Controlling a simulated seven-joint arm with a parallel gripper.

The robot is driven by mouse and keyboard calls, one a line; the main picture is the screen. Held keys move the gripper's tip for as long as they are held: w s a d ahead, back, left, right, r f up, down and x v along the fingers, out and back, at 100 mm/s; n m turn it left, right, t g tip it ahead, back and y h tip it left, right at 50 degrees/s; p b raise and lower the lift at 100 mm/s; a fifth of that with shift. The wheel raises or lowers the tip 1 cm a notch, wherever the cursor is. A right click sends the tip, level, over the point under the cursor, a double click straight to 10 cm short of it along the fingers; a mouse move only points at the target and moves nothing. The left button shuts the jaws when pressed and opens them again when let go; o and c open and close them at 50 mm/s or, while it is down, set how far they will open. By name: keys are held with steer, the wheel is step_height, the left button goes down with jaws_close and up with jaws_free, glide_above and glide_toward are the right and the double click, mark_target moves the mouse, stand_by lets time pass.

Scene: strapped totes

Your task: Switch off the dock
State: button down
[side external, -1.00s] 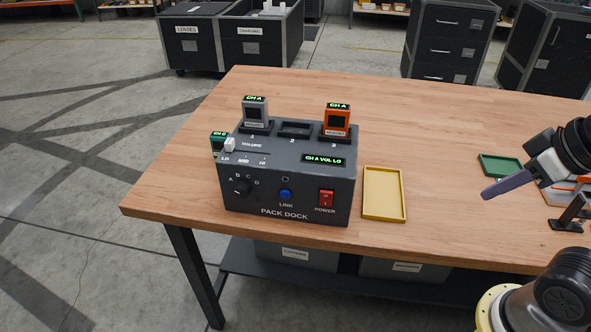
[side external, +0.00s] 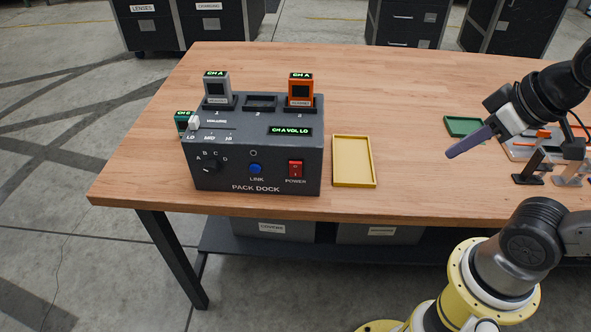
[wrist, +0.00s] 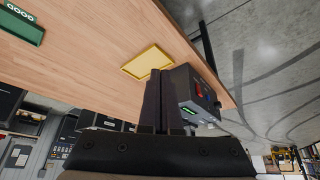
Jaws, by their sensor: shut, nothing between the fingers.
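The dark grey pack dock (side external: 255,178) sits on the left part of the wooden table. Its red POWER switch (side external: 295,169) is at the right of the front face, and its display (side external: 289,132) is lit with "CH A VOL LO". A grey pack (side external: 216,90) stands in slot 1 and an orange pack (side external: 300,92) in slot 3, both lit "CH A". Slot 2 is empty. My gripper (side external: 452,154) is shut and empty, above the table well right of the dock. In the wrist view the fingers partly cover the dock (wrist: 182,88); its red switch (wrist: 199,91) shows there.
An empty yellow tray (side external: 354,162) lies just right of the dock. A green tray (side external: 463,126) and other items lie farther right, near my arm. A teal pack (side external: 182,121) is at the dock's left side. The table between yellow tray and gripper is clear.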

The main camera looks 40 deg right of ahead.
steer(key=w+a+r+n+g+h, duration=0.1)
steer(key=w+a+r+n, duration=0.15)
steer(key=w, duration=0.45)
steer(key=w+a+r+n+g+h, duration=0.1)
steer(key=w+a+r, duration=0.2)
steer(key=w, duration=0.4)
steer(key=w+a+f+n, duration=0.1)
steer(key=a+f+n, duration=0.1)
steer(key=a, duration=0.6)
steer(key=w+a+f+n+h, duration=0.1)
steer(key=a+f+n, duration=0.2)
steer(key=a, duration=0.6)
step_height(320, 180, down, 3)
steer(key=shift+w+r+h, duration=0.15)
steer(key=shift+r+h, duration=0.05)
steer(key=shift+h, duration=0.1)
steer(key=shift+n, duration=0.25)
